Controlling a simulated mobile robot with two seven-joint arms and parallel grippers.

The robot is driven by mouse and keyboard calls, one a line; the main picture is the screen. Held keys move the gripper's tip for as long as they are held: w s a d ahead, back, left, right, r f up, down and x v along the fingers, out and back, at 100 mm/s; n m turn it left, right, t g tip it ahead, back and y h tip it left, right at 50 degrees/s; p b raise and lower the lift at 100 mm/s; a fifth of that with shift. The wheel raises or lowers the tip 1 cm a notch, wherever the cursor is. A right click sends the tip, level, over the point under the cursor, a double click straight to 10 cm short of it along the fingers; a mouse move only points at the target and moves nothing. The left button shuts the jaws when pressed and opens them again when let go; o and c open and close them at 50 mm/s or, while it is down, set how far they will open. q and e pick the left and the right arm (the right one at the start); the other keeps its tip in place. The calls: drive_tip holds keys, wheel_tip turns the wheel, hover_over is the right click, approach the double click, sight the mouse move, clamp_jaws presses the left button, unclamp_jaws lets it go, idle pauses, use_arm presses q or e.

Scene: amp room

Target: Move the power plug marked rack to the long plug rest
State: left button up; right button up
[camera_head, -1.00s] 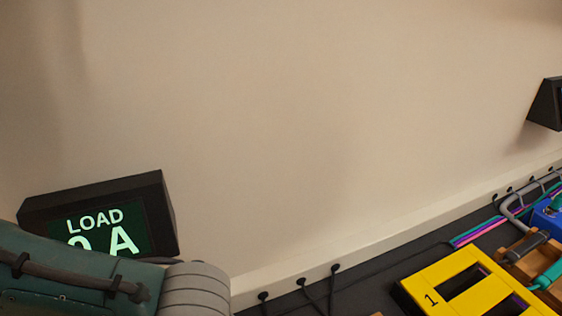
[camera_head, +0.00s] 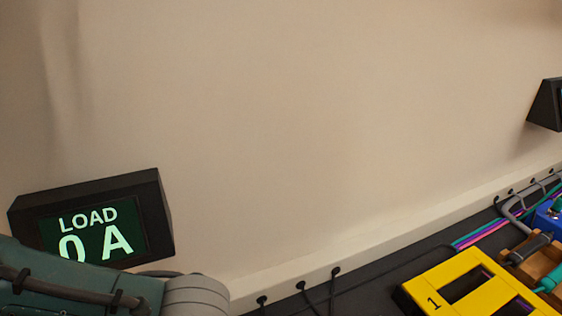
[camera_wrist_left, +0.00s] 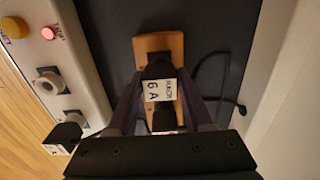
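In the left wrist view a black plug (camera_wrist_left: 157,72) carries a white label that reads RACK 6 A. It is between the fingers of my left gripper (camera_wrist_left: 160,80), which sit close against both sides of it. The plug is over a long wooden rest (camera_wrist_left: 160,42) on the dark surface. I cannot tell whether the plug touches the wood. In the head view only my left arm shows at the lower left; its gripper is out of frame. My right gripper is in neither current view.
A white panel (camera_wrist_left: 72,50) with a red lamp, an orange button and round sockets stands at left; another black plug (camera_wrist_left: 64,134) is at its lower part. The LOAD display (camera_head: 95,225) reads 0 A. A yellow frame marked 1 (camera_head: 436,301) lies at lower right.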

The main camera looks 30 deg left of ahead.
use_arm(q)
drive_tip(key=o, duration=0.4)
drive_tip(key=shift+o, duration=0.2)
wheel_tip(320, 180, up, 10)
drive_tip(key=p, duration=0.8)
drive_tip(key=shift+p, duration=0.35)
